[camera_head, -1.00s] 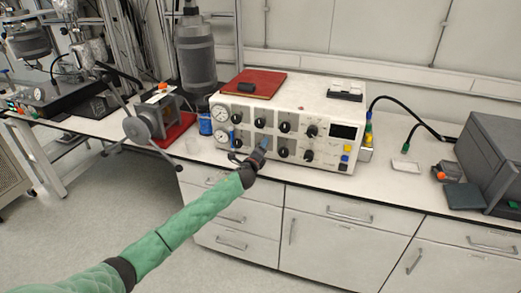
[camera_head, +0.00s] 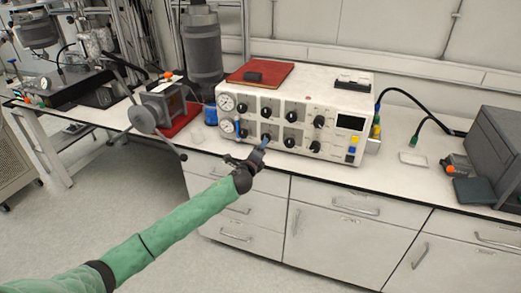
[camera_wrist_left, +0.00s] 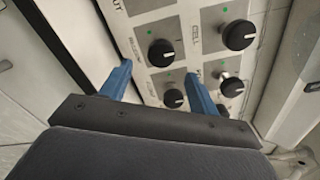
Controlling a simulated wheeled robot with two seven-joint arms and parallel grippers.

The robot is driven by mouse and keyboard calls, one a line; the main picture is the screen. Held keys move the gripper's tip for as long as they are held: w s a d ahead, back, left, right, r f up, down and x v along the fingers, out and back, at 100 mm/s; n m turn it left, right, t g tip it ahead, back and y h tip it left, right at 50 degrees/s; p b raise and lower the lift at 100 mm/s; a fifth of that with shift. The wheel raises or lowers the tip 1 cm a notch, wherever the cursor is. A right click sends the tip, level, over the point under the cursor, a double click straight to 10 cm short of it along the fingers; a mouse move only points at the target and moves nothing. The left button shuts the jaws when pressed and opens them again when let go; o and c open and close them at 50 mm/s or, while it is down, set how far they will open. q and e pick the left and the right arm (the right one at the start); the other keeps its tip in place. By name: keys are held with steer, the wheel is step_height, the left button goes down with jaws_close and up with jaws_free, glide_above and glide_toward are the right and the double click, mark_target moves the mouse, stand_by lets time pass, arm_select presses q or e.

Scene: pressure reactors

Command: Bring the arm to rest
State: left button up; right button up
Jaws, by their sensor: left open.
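My left arm, in a green sleeve, reaches in from the lower left in the head view. Its gripper (camera_head: 262,147) is in front of the lower knobs of the white control box (camera_head: 318,97). In the left wrist view the two blue fingers (camera_wrist_left: 158,85) stand wide apart with nothing between them that they hold. Beyond the fingers are black knobs (camera_wrist_left: 161,53) on the box's grey panels, with small green lights. A gap to the panel seems to remain, but its size is hard to tell. My right gripper is not in view.
The box stands on a white bench (camera_head: 409,177) above drawers and cupboards. A red mat (camera_head: 277,72) lies on top of it. To the left are a small grey device with a round disc (camera_head: 142,119) and a dark cylinder (camera_head: 202,50). A grey unit (camera_head: 497,147) stands at the right.

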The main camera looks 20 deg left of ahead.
arm_select(q)
steer(key=shift+n, duration=0.3)
steer(key=a+f+n+g+y, duration=0.3)
steer(key=a+n+y, duration=0.15)
steer(key=n, duration=0.65)
steer(key=s+d+f+n+g+h, duration=0.1)
steer(key=s+d+f+n+g, duration=0.2)
steer(key=s+f, duration=0.6)
steer(key=s+d+f+n+g+h, duration=0.1)
steer(key=s+d+f+n+g, duration=0.2)
steer(key=s+f, duration=0.55)
steer(key=s+d+f+n+g+h, duration=0.1)
steer(key=s+d+f+n+g, duration=0.15)
steer(key=s+f, duration=0.7)
steer(key=s+d+f+g, duration=0.1)
steer(key=s+d+f, duration=0.1)
steer(key=s+f, duration=0.4)
steer(key=s+d+f+n+g+h, duration=0.1)
steer(key=s+f, duration=0.5)
steer(key=s, duration=0.8)
steer(key=s+d+f+n+g, duration=0.1)
steer(key=s+d+f+g, duration=0.2)
steer(key=s+f, duration=0.4)
steer(key=s+d, duration=0.1)
steer(key=s, duration=0.3)
steer(key=shift+h, duration=0.35)
